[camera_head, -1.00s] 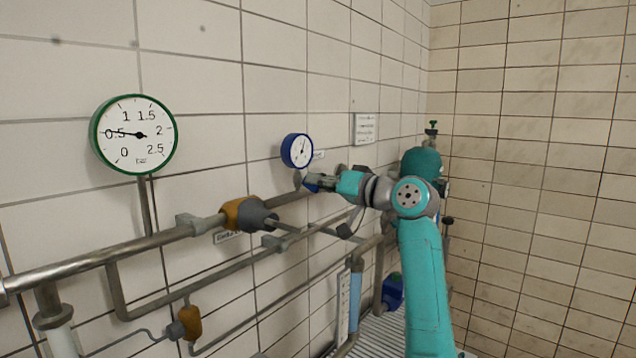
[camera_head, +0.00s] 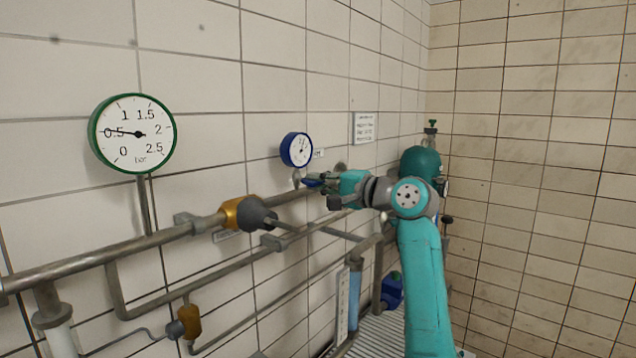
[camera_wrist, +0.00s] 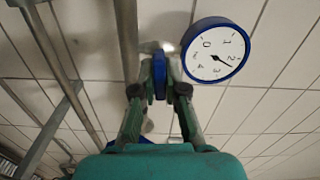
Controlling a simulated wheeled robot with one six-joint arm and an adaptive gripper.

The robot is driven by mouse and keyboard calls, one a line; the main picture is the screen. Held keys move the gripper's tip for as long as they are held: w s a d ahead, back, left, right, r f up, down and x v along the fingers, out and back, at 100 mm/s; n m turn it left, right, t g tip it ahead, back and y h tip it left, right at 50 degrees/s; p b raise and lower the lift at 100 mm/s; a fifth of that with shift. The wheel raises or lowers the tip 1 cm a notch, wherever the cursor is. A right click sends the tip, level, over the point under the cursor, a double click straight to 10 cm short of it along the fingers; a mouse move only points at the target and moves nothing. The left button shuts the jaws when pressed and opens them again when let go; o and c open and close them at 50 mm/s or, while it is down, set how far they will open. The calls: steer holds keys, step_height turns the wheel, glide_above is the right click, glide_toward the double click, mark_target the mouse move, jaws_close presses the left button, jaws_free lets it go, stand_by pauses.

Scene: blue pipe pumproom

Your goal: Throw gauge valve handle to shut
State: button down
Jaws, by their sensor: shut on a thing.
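A small blue-rimmed gauge (camera_head: 297,150) is on the tiled wall; it also shows in the wrist view (camera_wrist: 215,50), upper right of my gripper. The blue valve handle (camera_wrist: 159,76) is below the gauge, between my fingertips. My gripper (camera_wrist: 158,82) is shut on this handle, one finger on each side. In the head view my gripper (camera_head: 318,182) reaches left to the wall just under the gauge. There the handle is mostly hidden by the fingers. The valve body behind it is only partly visible.
A large green-rimmed gauge (camera_head: 134,134) stands on the left pipe. Grey pipes (camera_head: 120,255) run along the wall, with a yellow and grey fitting (camera_head: 245,214) left of my gripper. A white sign (camera_head: 364,127) hangs above my arm. Open space lies to the right.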

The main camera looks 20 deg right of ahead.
steer(key=shift+m, duration=0.6)
steer(key=shift+f, duration=0.1)
steer(key=c, duration=1.2)
jaws_free()
steer(key=shift+d, duration=0.1)
steer(key=v, duration=1.2)
